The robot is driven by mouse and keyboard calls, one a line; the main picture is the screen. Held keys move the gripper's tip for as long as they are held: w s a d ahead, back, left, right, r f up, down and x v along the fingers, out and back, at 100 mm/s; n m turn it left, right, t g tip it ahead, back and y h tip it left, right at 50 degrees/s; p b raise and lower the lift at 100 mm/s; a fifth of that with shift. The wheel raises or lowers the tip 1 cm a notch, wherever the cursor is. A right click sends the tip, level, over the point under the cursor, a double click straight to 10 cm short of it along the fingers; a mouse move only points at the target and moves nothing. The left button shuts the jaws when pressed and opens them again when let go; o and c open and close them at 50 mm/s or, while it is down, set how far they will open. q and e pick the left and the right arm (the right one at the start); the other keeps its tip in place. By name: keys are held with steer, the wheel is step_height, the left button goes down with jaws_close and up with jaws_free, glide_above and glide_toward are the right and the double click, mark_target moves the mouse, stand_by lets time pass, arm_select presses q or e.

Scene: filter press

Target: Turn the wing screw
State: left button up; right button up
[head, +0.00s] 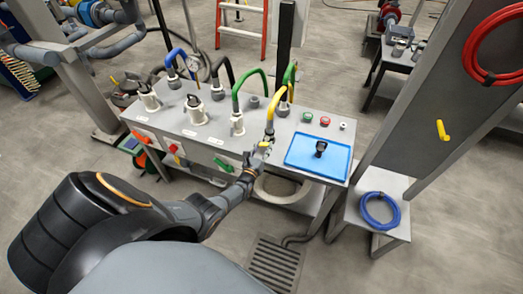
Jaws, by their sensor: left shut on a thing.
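My left arm reaches in from the lower left to the front edge of the grey bench (225,130). My left gripper (263,149) is shut at the foot of the yellow bent pipe (271,110). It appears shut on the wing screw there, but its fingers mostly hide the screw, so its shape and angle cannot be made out. My right gripper is not in view.
A blue tray (302,165) with a black knob-like part (320,148) lies to the right. A stand with a blue hose (380,209) is at right.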

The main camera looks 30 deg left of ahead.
arm_select(q)
steer(key=shift+d, duration=0.15)
steer(key=o, duration=1.1)
steer(key=shift+d, duration=0.1)
steer(key=shift+o, duration=0.2)
